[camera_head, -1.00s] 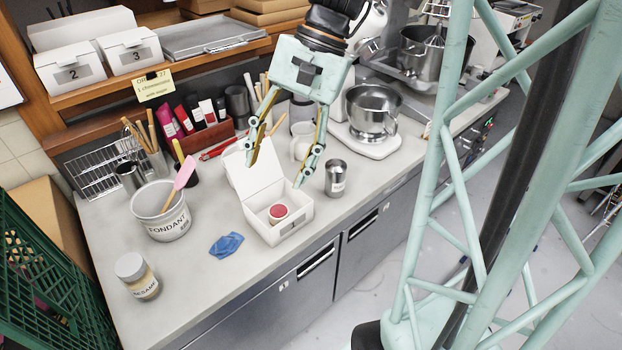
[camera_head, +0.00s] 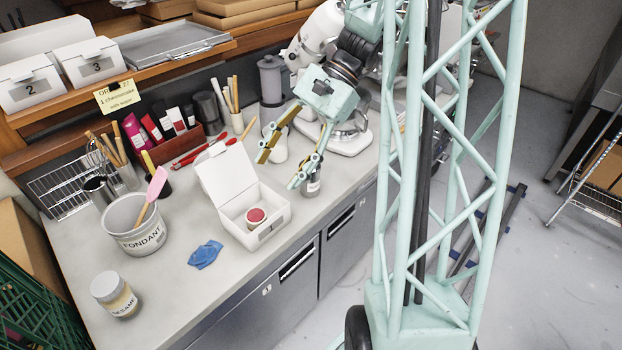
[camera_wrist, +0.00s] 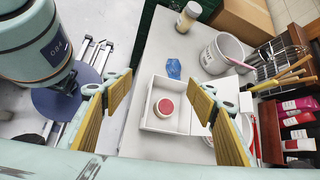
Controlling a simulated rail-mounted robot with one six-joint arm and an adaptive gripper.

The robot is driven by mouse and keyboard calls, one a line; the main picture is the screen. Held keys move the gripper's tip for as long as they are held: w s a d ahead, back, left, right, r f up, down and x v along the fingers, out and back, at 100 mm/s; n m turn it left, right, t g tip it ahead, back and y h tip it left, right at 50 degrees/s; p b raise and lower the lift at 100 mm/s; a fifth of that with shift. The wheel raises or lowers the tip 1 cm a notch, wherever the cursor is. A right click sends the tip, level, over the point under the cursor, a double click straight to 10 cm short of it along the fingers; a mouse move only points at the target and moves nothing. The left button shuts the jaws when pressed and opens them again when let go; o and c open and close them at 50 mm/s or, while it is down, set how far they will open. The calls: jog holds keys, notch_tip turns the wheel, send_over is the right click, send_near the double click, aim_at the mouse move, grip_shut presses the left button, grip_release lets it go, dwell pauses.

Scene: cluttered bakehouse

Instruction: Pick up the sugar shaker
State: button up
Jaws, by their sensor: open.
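A small steel shaker with a pale label (camera_head: 313,184) stands on the counter to the right of the white box; its label is too small to read. My gripper covers much of it in the head view. My gripper (camera_head: 281,168) is open, with nothing between its fingers, and its right finger overlaps the shaker in the picture; I cannot tell whether they touch. In the wrist view my gripper (camera_wrist: 160,98) points down with fingers apart, and the shaker does not show there.
The open white box (camera_head: 277,231) holds a red-topped cup (camera_head: 256,217). A blue cloth (camera_head: 205,254), fondant tub (camera_head: 120,212) and sesame jar (camera_head: 113,293) stand to the left.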

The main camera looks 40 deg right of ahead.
jog(key=d+f+m+t+y, duration=0.2)
jog(key=d+f+m+t, duration=0.15)
jog(key=d+f, duration=0.4)
jog(key=m+t, duration=0.9)
jog(key=t, duration=0.1)
send_near(310, 177)
jog(key=d+f, duration=0.3)
jog(key=d, duration=0.2)
jog(key=shift+d+y, duration=0.15)
jog(key=shift+y, duration=0.15)
jog(key=shift+g, duration=0.25)
jog(key=shift+x, duration=4.3)
jog(key=shift+f, duration=0.1)
jog(key=shift+a+x, duration=0.2)
jog(key=shift+x, duration=2.3)
